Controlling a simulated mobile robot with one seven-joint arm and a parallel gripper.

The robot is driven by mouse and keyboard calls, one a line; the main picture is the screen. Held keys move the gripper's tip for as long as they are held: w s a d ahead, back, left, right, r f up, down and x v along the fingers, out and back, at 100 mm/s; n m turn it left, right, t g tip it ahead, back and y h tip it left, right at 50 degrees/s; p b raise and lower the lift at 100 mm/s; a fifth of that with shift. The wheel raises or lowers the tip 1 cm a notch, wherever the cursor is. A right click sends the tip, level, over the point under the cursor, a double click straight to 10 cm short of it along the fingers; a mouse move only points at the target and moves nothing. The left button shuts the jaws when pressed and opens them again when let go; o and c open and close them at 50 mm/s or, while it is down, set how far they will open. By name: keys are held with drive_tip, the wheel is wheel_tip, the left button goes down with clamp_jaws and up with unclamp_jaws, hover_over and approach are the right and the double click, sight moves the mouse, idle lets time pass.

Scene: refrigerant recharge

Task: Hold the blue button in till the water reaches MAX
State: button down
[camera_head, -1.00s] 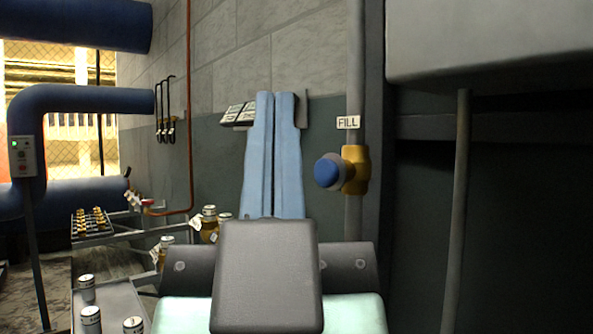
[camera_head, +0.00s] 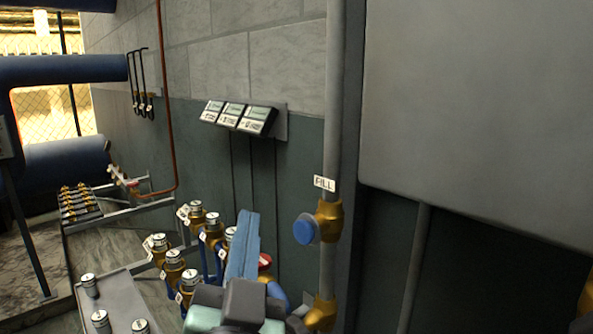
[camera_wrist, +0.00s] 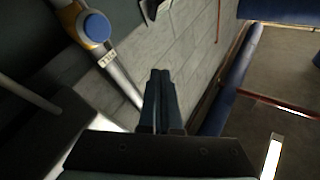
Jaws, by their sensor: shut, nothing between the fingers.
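The blue button (camera_head: 305,229) sticks out of a brass fitting on the vertical pipe, under a white FILL label (camera_head: 324,183). It shows at the upper left of the wrist view (camera_wrist: 97,27). My gripper (camera_head: 248,214) has its two blue fingers together and empty. In the head view its tips are left of the button, with a visible gap. In the wrist view the fingertips (camera_wrist: 160,73) point up the picture, to the right of and below the button, not touching it. I see no water level or MAX mark.
A large grey box (camera_head: 480,110) fills the upper right. Three small displays (camera_head: 239,117) are on the wall above my gripper. Several brass valves with tagged caps (camera_head: 173,262) stand at the lower left, close to my arm. A tray (camera_head: 118,305) holds small canisters.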

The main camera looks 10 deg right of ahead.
sight(305, 231)
drive_tip(key=a+f+m+g+p, duration=0.1)
drive_tip(key=g+p, duration=0.1)
drive_tip(key=p, duration=0.5)
drive_tip(key=a+f+m+g+p, duration=0.1)
drive_tip(key=f+p, duration=0.1)
drive_tip(key=p, duration=0.4)
drive_tip(key=s+a+f+m+g+p, duration=0.1)
drive_tip(key=g+p, duration=0.1)
drive_tip(key=p, duration=0.5)
drive_tip(key=shift+f+m+g+h+p, duration=0.25)
drive_tip(key=shift+m+g+h+p, duration=0.05)
drive_tip(key=shift+m+h+p, duration=0.1)
drive_tip(key=shift+d, duration=0.1)
drive_tip(key=w+d+p, duration=0.5)
drive_tip(key=d+p, duration=0.1)
drive_tip(key=d, duration=0.1)
drive_tip(key=shift+w+d, duration=0.15)
drive_tip(key=shift+w, duration=0.05)
idle(0.9)
drive_tip(key=shift+w+d, duration=0.15)
drive_tip(key=shift+d, duration=0.1)
